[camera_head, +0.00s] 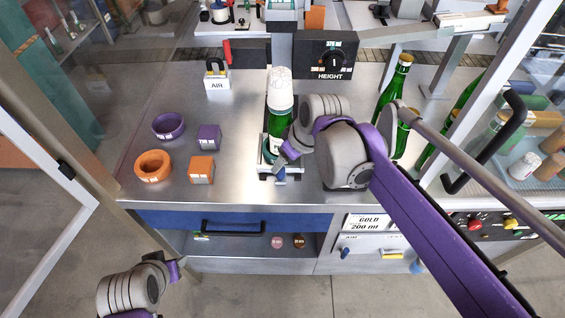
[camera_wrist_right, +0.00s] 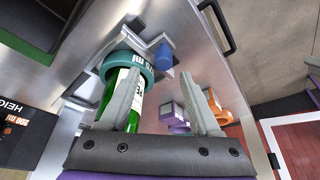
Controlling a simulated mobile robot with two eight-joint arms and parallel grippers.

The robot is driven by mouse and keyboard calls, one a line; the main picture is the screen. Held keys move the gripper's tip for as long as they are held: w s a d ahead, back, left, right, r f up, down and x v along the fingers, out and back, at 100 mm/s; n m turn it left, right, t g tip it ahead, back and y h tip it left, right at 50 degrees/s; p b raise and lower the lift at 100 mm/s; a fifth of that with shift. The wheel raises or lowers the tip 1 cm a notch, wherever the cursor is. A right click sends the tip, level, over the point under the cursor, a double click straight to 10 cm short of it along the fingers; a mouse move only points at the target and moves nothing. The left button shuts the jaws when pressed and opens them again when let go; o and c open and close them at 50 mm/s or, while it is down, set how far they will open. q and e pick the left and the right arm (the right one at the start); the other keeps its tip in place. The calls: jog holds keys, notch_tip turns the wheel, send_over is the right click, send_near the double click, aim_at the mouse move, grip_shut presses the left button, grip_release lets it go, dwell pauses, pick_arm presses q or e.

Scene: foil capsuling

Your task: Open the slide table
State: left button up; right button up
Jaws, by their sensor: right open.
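The slide table (camera_head: 268,170) is a small metal fixture on the steel bench, with a teal ring and a blue knob (camera_head: 281,174) at its front. A green bottle (camera_head: 280,122) with a white cap stands upright in it. My right gripper (camera_head: 287,152) is beside the bottle's lower part, just above the knob. In the right wrist view its fingers (camera_wrist_right: 162,78) are open and empty. The blue knob (camera_wrist_right: 163,57) shows beyond the gap between the tips, apart from them. The teal ring (camera_wrist_right: 127,68) is behind the left finger. My left gripper (camera_head: 174,269) is low, off the bench front; its fingers are unclear.
Purple and orange rings (camera_head: 153,166) and blocks (camera_head: 201,170) stand left on the bench. A HEIGHT dial box (camera_head: 325,55) and an AIR switch (camera_head: 217,75) are behind. Green bottles (camera_head: 396,85) stand right of my arm. A blue drawer (camera_head: 180,218) is below.

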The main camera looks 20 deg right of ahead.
jog(key=v, duration=0.6)
jog(key=shift+s+r, duration=0.2)
jog(key=shift+r, duration=0.15)
jog(key=shift+d, duration=0.1)
jog(key=s+d+f+m+t+h, duration=0.2)
jog(key=s+f+m, duration=0.3)
jog(key=s+f, duration=0.7)
notch_tip(320, 180, down, 3)
jog(key=shift+d+m, duration=0.4)
jog(key=shift+d, duration=0.2)
dwell(0.5)
